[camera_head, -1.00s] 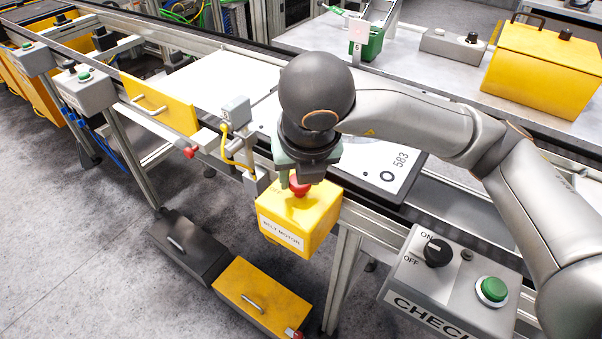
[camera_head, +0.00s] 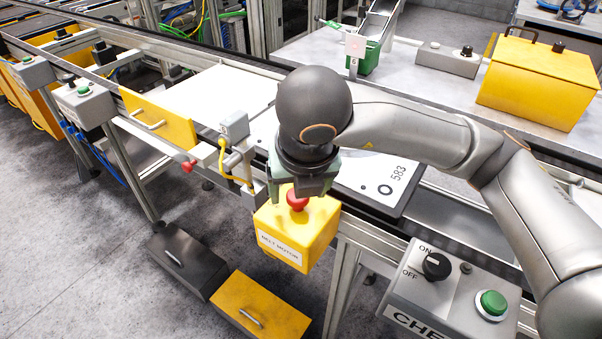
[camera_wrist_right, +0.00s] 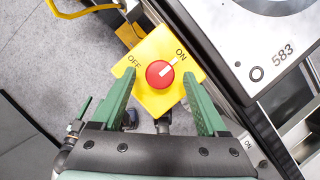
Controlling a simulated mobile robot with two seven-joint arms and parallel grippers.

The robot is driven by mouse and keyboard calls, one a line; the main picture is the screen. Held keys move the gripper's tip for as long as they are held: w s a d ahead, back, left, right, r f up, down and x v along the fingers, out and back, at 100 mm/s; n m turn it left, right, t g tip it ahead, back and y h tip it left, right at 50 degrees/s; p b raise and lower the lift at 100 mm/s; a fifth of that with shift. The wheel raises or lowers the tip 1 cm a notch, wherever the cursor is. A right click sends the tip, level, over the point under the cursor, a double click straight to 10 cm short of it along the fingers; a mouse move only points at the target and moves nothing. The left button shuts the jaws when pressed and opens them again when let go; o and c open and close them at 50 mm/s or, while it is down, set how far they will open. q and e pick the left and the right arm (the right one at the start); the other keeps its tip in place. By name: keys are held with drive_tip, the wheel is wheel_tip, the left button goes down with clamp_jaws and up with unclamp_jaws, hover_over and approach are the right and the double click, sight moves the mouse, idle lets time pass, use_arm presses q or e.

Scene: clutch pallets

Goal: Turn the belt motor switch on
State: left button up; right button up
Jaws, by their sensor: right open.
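The belt motor box (camera_head: 318,238) is yellow with a "BELT MOTOR" label and hangs on the front of the conveyor frame. Its red rotary switch (camera_head: 297,201) is on top. In the right wrist view, the red switch (camera_wrist_right: 158,75) sits between the printed OFF at left and ON at upper right. Its white mark points toward ON. My right gripper (camera_head: 301,192) is open above the box. In the wrist view my right gripper (camera_wrist_right: 158,88) has its green fingers on either side of the switch, apart from it. My left gripper is out of view.
A grey check box (camera_head: 455,300) with a black knob and green button is at lower right. A grey sensor with a yellow cable (camera_head: 234,127) stands left of my gripper. A panel marked 583 (camera_head: 378,175) lies behind. Black and yellow drawers (camera_head: 262,305) are below.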

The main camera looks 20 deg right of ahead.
use_arm(q)
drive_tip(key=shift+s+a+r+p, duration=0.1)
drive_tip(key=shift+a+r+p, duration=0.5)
drive_tip(key=shift+p, duration=0.25)
use_arm(e)
drive_tip(key=v, duration=1.2)
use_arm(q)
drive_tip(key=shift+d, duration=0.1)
use_arm(e)
drive_tip(key=shift+r, duration=0.1)
